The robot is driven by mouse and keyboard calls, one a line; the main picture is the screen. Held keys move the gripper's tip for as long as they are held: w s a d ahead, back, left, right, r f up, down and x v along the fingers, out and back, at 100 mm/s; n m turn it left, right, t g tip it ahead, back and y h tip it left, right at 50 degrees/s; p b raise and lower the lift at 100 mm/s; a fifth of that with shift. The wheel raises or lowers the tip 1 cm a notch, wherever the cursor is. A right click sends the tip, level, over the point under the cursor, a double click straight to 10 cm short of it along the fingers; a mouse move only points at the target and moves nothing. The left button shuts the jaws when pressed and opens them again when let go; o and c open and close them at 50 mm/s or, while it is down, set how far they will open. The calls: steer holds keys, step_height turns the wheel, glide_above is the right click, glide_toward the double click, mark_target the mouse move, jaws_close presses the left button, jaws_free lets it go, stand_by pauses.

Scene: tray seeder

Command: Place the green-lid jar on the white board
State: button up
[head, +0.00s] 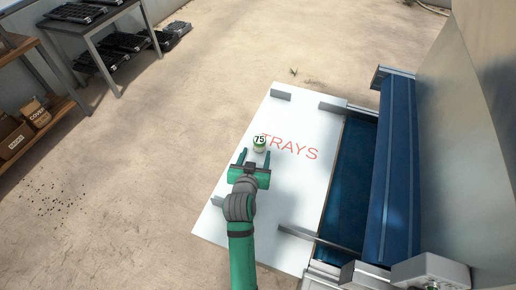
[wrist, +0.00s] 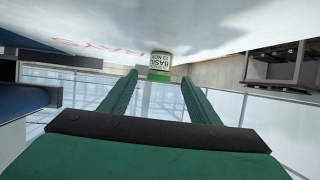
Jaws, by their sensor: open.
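The green-lid jar (head: 259,145) stands upright on the white board (head: 232,205), beside the red word TRAYS. Its lid top shows the number 75. In the wrist view, which is upside down, the jar (wrist: 160,60) shows a pale label reading BASIL and its green lid, with its base against the board. My green gripper (head: 255,155) is open and reaches toward the jar from the near side. The jar lies just beyond and between the two fingertips (wrist: 159,77), with no finger seen touching it.
A blue machine (head: 397,150) with a dark bed adjoins the board's right side. Grey blocks (head: 281,95) and a metal rod (head: 318,240) sit at the board's edges. A table (head: 85,20) with black trays and a wooden shelf (head: 50,110) stand at left. The floor between is mostly clear.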

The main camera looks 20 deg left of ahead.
steer(key=shift+v, duration=2.05)
